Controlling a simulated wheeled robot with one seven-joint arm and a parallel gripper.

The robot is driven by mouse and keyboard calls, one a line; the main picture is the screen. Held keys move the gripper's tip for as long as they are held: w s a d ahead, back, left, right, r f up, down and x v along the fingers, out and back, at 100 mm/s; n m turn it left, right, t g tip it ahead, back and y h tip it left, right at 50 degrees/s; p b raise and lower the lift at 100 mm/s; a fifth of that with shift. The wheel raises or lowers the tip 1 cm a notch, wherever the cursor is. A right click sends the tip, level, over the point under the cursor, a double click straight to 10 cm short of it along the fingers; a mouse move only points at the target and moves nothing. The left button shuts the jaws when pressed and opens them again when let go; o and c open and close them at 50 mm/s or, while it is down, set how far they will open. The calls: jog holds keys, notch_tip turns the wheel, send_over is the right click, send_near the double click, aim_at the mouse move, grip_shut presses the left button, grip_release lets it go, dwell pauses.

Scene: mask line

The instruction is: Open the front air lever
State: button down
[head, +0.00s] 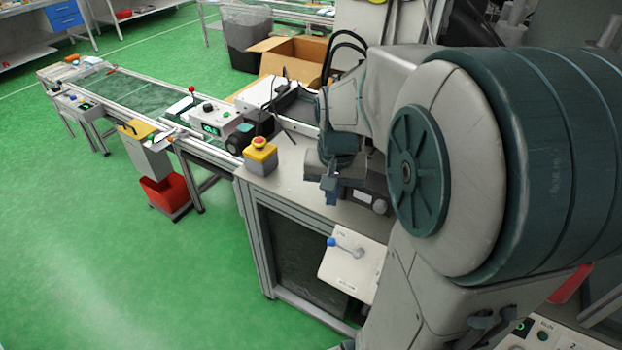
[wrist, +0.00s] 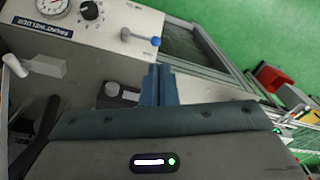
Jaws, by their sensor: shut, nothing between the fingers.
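The front air lever (head: 345,247) is a short metal handle with a blue knob on a pale panel (head: 348,272) at the front of the bench. Its knob points to the left in the head view. A blue-ended lever (wrist: 140,37), apparently the same one, shows beyond my fingertips in the wrist view, with its blue end to the right. My gripper (head: 329,190) is above the bench's front edge, above and apart from the lever. In the wrist view my gripper (wrist: 160,72) has its blue fingers together with nothing between them.
A yellow box with a red button (head: 260,160) stands on the bench corner, left of my gripper. A conveyor (head: 125,95) runs away to the upper left. A dial gauge (wrist: 50,6) and a black knob (wrist: 90,10) sit near the lever. Green floor lies open at left.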

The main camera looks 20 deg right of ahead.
jog(key=w+d+f+m+g, duration=0.1)
jog(key=w+d+f+m, duration=0.3)
jog(key=d+f, duration=0.3)
jog(key=shift+w+d+f+m+g+y, duration=0.2)
jog(key=shift+w+d+m+g+y, duration=0.15)
jog(key=shift+w+d, duration=0.55)
jog(key=shift+f, duration=0.1)
jog(key=f, duration=0.3)
jog(key=f+p, duration=0.1)
jog(key=f, duration=0.2)
jog(key=s+f, duration=0.1)
jog(key=f, duration=0.2)
jog(key=shift+a+f, duration=0.35)
jog(key=shift+a, duration=0.05)
jog(key=shift+s+a+f+p, duration=0.35)
jog(key=shift+s+a+f, duration=0.1)
jog(key=shift+a+f, duration=0.2)
jog(key=shift+s+a+f+p, duration=0.4)
jog(key=shift+a+f, duration=0.15)
jog(key=shift+f, duration=0.1)
